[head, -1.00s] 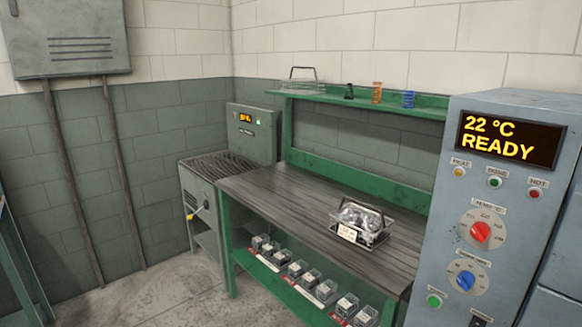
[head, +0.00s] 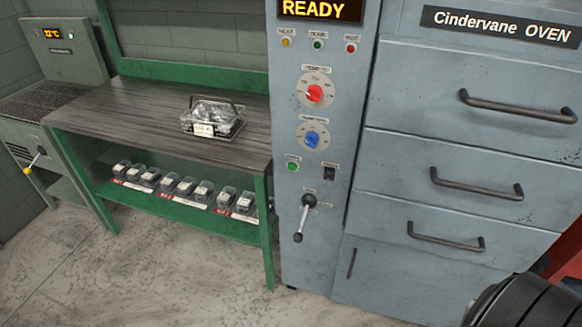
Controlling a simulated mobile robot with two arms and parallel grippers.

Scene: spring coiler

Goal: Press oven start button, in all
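The oven (head: 400,180) is a tall grey-blue cabinet with the sign "Cindervane OVEN". Its left column holds a display (head: 315,9) reading "READY", cut off by the top edge. Below are small yellow, green and red lamps, a red knob (head: 314,93) and a blue knob (head: 312,139). Under the blue knob sit a round green button (head: 292,166) and a black switch (head: 329,173). The labels are too small to read, so I cannot tell for sure which is start. Neither gripper is in view; a black rounded part, probably of my arm, shows at bottom right.
A lever (head: 300,224) sticks out below the green button. Drawer handles (head: 517,107) project from the oven's right part. A wire basket (head: 213,118) stands on the workbench (head: 120,105), with small boxes on the shelf below. The floor in front is clear.

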